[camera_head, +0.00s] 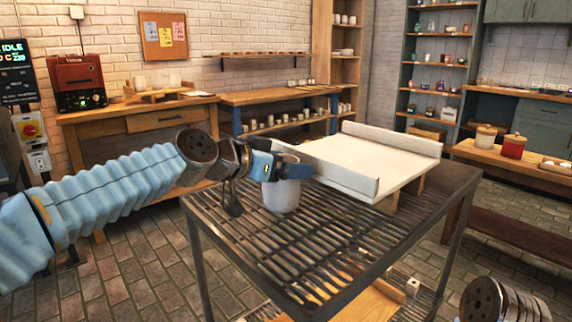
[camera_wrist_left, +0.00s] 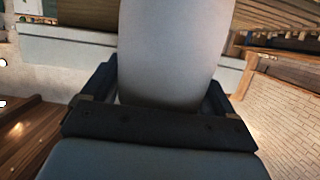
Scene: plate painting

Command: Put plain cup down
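A plain light grey cup (camera_head: 281,196) is at the back left of the slatted metal table (camera_head: 330,245) in the head view. My left gripper (camera_head: 284,170) is at the cup's upper part, with its fingers around it. In the left wrist view the cup (camera_wrist_left: 175,50) fills the middle, between the dark fingers (camera_wrist_left: 165,95). The gripper looks shut on the cup. I cannot tell whether the cup's base touches the slats. Part of my right arm (camera_head: 500,300) shows at the bottom right; its gripper is out of view.
A white tray-like board with raised ends (camera_head: 365,160) stands on the table just right of the cup. The front of the slatted top is clear. A wooden bench (camera_head: 160,118) and shelves with cups (camera_head: 290,97) stand behind. A red canister (camera_head: 513,146) sits on a counter at right.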

